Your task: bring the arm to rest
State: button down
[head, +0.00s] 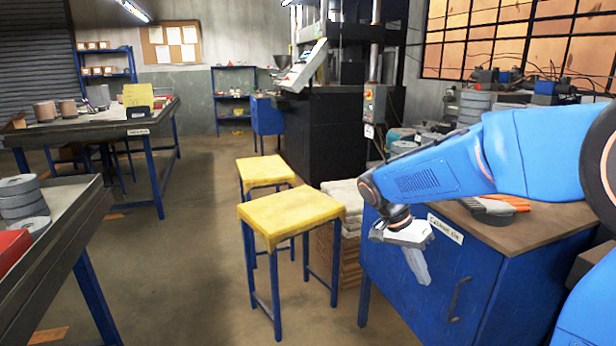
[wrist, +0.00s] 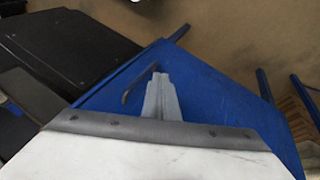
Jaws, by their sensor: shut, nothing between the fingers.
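My gripper (head: 416,265) hangs at the end of my blue arm in the head view, pointing down in front of the blue cabinet (head: 430,290). Its fingers are together and hold nothing. In the wrist view the shut fingers (wrist: 160,82) show in the middle, with the blue cabinet front and its handle (wrist: 138,84) behind them. My arm reaches in from the right edge of the head view, bent down at the wrist. I cannot tell how far the fingertips are from the cabinet front.
Two yellow-topped stools (head: 290,214) stand left of the cabinet. Stacked pallets and sacks (head: 345,195) stand just behind it. A tray with orange-handled tools (head: 495,207) lies on the cabinet top. Workbenches (head: 75,235) line the left. The floor between is open.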

jog(key=s+r+n+t+y, duration=0.1)
jog(key=s+n+t+y, duration=0.4)
jog(key=s+n, duration=0.6)
jog(key=s+t, duration=0.1)
jog(key=s, duration=1)
jog(key=shift+t, duration=0.4)
jog(key=shift+a, duration=0.15)
